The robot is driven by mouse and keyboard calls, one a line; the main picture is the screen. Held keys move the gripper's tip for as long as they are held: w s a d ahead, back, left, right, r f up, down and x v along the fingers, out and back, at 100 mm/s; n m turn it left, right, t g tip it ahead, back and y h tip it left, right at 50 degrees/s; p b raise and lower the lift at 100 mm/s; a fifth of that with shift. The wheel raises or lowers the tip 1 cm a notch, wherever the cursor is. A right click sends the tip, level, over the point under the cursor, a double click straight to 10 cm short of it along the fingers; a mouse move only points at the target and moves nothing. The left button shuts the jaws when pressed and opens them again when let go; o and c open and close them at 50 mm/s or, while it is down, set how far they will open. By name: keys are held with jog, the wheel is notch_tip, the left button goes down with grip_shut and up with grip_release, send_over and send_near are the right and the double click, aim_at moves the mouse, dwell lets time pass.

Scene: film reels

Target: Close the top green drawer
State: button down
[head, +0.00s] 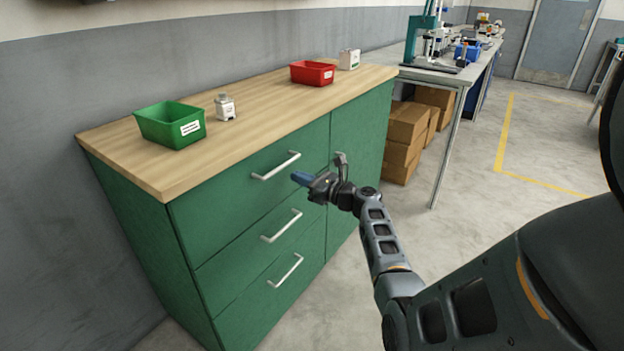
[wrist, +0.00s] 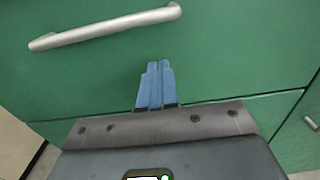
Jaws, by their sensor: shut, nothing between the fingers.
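The top green drawer (head: 225,187) is the upper left drawer front of a green cabinet, with a silver bar handle (head: 276,166). Its front looks flush, or nearly so, with the cabinet; I cannot tell if a small gap remains. My gripper (head: 298,177) is shut and empty, its blue fingers in front of this drawer's right part. In the wrist view the shut fingers (wrist: 154,84) point at the green front, below and right of the handle (wrist: 105,27). I cannot tell whether the fingertips touch it.
Two lower drawers with handles (head: 282,226) (head: 286,271) sit below. A cabinet door (head: 358,150) is to the right. The wooden top (head: 250,115) carries a green bin (head: 170,124), a red bin (head: 312,73) and two small containers. Cardboard boxes (head: 403,125) stand under a bench.

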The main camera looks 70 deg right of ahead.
jog(key=v, duration=1.1)
jog(key=shift+p, duration=0.45)
jog(key=shift+s+a, duration=0.1)
jog(key=s+a+f+n+g+p, duration=0.1)
jog(key=a+f+n+g, duration=0.1)
jog(key=a+f+n, duration=0.45)
jog(key=a+f+n+g, duration=0.1)
jog(key=a+f+g, duration=0.2)
jog(key=a, duration=0.7)
jog(key=s+a+n+g+p, duration=0.1)
jog(key=s+a+n, duration=0.25)
jog(key=a, duration=0.25)
jog(key=s+a+n+g+p, duration=0.1)
jog(key=s+a+n, duration=0.2)
jog(key=a+n, duration=0.25)
jog(key=s+a+r+n+t+y, duration=0.1)
jog(key=s+a+r+n, duration=0.3)
jog(key=a+r+n, duration=0.2)
jog(key=s+a+r+n+t+y+p, duration=0.1)
jog(key=s+a+r+n+t, duration=0.1)
jog(key=s+a+r+n, duration=0.2)
jog(key=s+a+r+n+t+y+p, duration=0.1)
jog(key=s+a+r+n+y, duration=0.1)
jog(key=s+a+r+n, duration=0.3)
jog(key=a+r+n, duration=0.3)
jog(key=r+n, duration=0.4)
jog(key=r, duration=0.2)
